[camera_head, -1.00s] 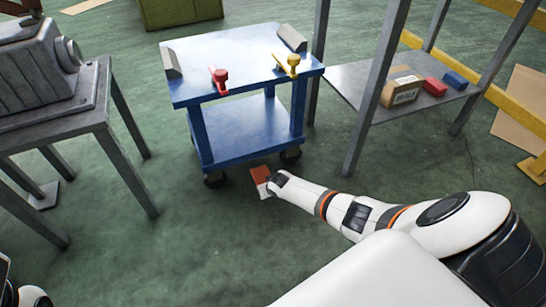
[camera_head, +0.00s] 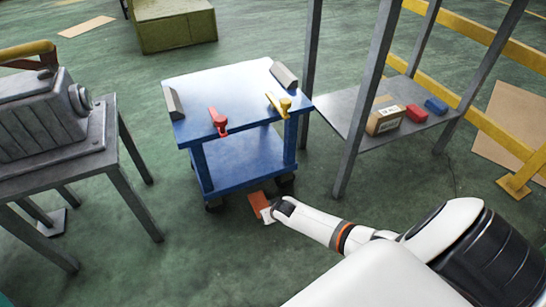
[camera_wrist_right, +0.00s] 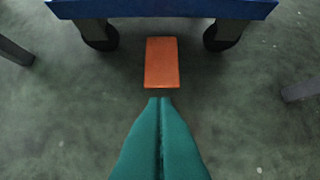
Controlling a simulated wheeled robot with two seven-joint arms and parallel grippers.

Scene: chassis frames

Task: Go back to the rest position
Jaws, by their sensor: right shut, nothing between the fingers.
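My right arm (camera_head: 320,226) reaches from the lower right toward the floor in front of a blue cart, seen in the head view. In the right wrist view, the two teal fingers of my right gripper (camera_wrist_right: 160,100) are pressed together with nothing between them. An orange flat block (camera_wrist_right: 161,62) appears just ahead of the fingertips, apart from them in the picture, near the cart's wheels. It also shows in the head view (camera_head: 257,201), beside the end of my right arm. My left gripper cannot be made out; only a teal sliver shows in the bottom left corner.
The blue cart (camera_head: 215,80) carries a red item (camera_head: 218,122), a yellow item (camera_head: 280,103) and two grey blocks. A grey rack (camera_head: 345,100) with a box and small blocks stands at right. A grey table (camera_head: 60,165) with a machine stands at left.

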